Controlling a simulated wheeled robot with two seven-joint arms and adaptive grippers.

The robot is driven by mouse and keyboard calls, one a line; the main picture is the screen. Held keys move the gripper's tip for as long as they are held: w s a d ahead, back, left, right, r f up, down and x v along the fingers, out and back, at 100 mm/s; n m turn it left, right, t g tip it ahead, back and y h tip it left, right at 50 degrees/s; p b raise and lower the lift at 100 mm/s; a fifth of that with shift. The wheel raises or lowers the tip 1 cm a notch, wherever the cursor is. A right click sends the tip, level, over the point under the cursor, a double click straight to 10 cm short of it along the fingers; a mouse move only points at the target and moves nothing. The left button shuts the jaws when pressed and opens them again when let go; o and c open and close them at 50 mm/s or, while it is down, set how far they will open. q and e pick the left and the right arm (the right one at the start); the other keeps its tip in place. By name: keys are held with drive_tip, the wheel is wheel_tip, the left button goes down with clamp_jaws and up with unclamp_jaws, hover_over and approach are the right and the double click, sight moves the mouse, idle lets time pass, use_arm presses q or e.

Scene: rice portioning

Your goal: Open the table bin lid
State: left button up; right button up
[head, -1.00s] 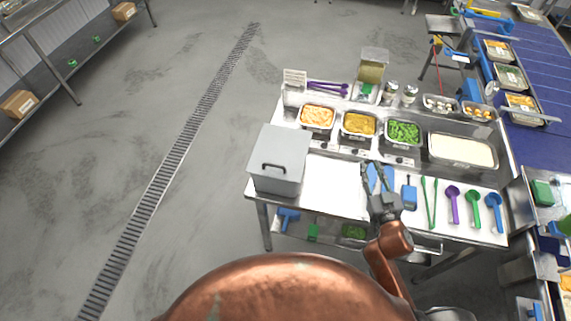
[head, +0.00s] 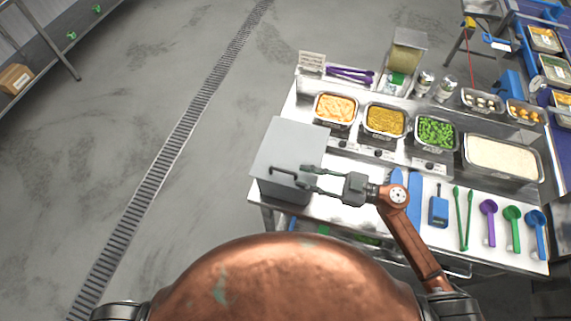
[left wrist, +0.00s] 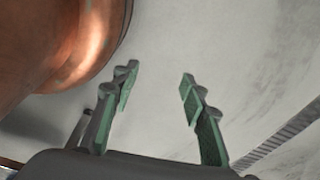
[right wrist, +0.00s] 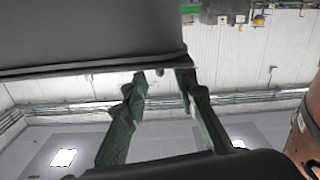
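The grey table bin (head: 288,150) stands at the left end of the metal table, and its lid looks closed. A dark handle (head: 283,174) is on its front side. My right gripper (head: 308,178) is open beside the handle, pointing left toward the bin; I cannot tell whether it touches the handle. In the right wrist view a large dark grey surface, apparently the bin (right wrist: 85,38), fills the top left above the open fingers (right wrist: 163,82). My left gripper (left wrist: 158,85) is open and empty over the floor in the left wrist view.
Blue, green and purple utensils (head: 488,209) lie to the right on the table (head: 335,172). The floor (head: 80,180) left of the bin is clear, with a drain grate (head: 175,143).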

sight(288, 172)
drive_tip(key=x, duration=0.5)
drive_tip(key=shift+r, duration=0.2)
drive_tip(key=shift+w+a, duration=0.15)
drive_tip(key=shift+a, duration=0.25)
drive_tip(key=shift+w+a+f, duration=0.1)
drive_tip(key=shift+a, duration=0.3)
drive_tip(key=c, duration=0.7)
use_arm(q)
drive_tip(key=s, duration=0.3)
drive_tip(key=shift+s+a+r+g, duration=0.1)
drive_tip(key=shift+s+r+g, duration=0.1)
drive_tip(key=shift+s+g, duration=0.1)
use_arm(e)
clamp_jaws()
use_arm(q)
drive_tip(key=shift+w, duration=0.15)
drive_tip(key=shift+w, duration=0.45)
